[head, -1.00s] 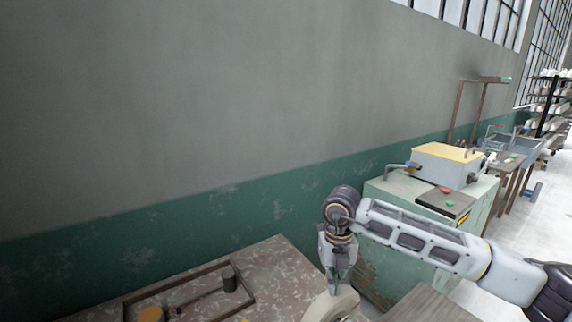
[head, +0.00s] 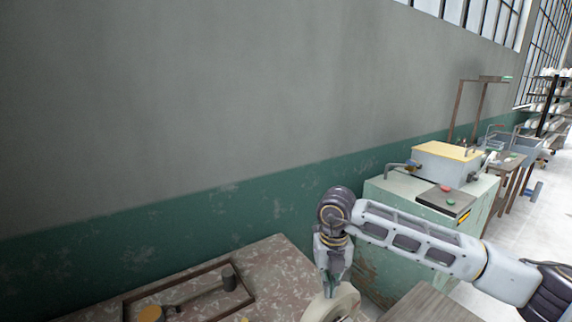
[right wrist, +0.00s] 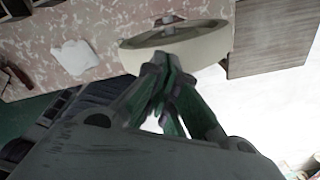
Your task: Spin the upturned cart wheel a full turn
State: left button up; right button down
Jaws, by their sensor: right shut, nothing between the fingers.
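The cart wheel (head: 343,304) is a cream disc at the bottom edge of the head view, partly cut off and partly behind my right gripper. In the right wrist view the wheel (right wrist: 205,38) stands just beyond the fingertips, with a small grey hub fitting (right wrist: 167,26) at its middle. My right gripper (head: 328,293) points down at the wheel's left side. In the right wrist view its fingers (right wrist: 160,62) are together and empty, at the near rim; I cannot tell whether they touch it. My left gripper is not in view.
The wheel is by a mottled pinkish tabletop (head: 271,257) with a dark rectangular frame (head: 197,277) on it. A pale lump (right wrist: 76,57) lies there too. A grey plank surface (head: 432,305) is to the right. A green cabinet machine (head: 400,190) stands behind my right arm.

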aim_at(342, 287)
jog(key=shift+f+b, duration=0.85)
jog(key=shift+f, duration=0.25)
jog(key=shift+d, duration=0.1)
jog(key=w+d, duration=0.1)
jog(key=w+d+b, duration=0.1)
jog(key=d, duration=0.1)
jog(key=w+d, duration=0.1)
jog(key=shift+d, duration=0.35)
jog(key=shift+w+r, duration=0.15)
jog(key=shift+r, duration=0.45)
jog(key=shift+w+d+r+p, duration=0.15)
jog(key=shift+d+r+p, duration=0.1)
jog(key=shift+r+p, duration=0.4)
jog(key=shift+r, duration=0.15)
